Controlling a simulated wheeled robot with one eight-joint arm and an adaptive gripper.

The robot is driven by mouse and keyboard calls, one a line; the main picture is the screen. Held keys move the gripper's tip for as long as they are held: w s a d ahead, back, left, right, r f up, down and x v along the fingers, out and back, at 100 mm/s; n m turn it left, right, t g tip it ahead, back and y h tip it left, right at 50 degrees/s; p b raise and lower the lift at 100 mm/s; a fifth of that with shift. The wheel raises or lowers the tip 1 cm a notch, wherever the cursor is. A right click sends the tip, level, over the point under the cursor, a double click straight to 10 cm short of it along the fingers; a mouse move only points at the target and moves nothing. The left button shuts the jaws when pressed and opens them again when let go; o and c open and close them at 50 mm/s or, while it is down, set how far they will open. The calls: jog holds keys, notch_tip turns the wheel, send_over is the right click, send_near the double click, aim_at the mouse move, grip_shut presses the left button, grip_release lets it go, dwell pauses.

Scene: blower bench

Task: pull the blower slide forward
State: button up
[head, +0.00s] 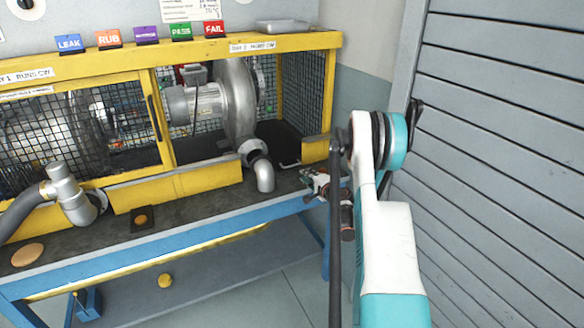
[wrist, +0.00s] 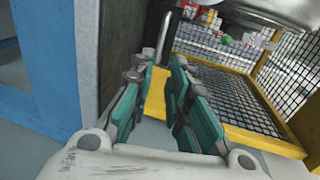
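The silver blower (head: 240,105) with its grey motor (head: 193,104) stands in the open right bay of the yellow cage. The slide itself is mostly hidden under the blower. My gripper (head: 318,184) is at the bay's right front corner, right of that handle and apart from it. In the wrist view my gripper (wrist: 155,100) has its teal-padded fingers apart with nothing between them.
The yellow cage frame (head: 316,149) and its mesh stand close by my gripper. The blue bench edge (head: 180,231) runs below. A grey slatted wall (head: 500,150) is on the right. A hose with a metal fitting (head: 68,194) lies at the left. Coloured tags (head: 145,35) line the cage top.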

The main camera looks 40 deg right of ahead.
aim_at(293, 166)
jog(key=b+x, duration=0.4)
jog(key=x, duration=0.9)
jog(key=shift+w+f, duration=0.15)
jog(key=shift+w, duration=0.15)
grip_shut()
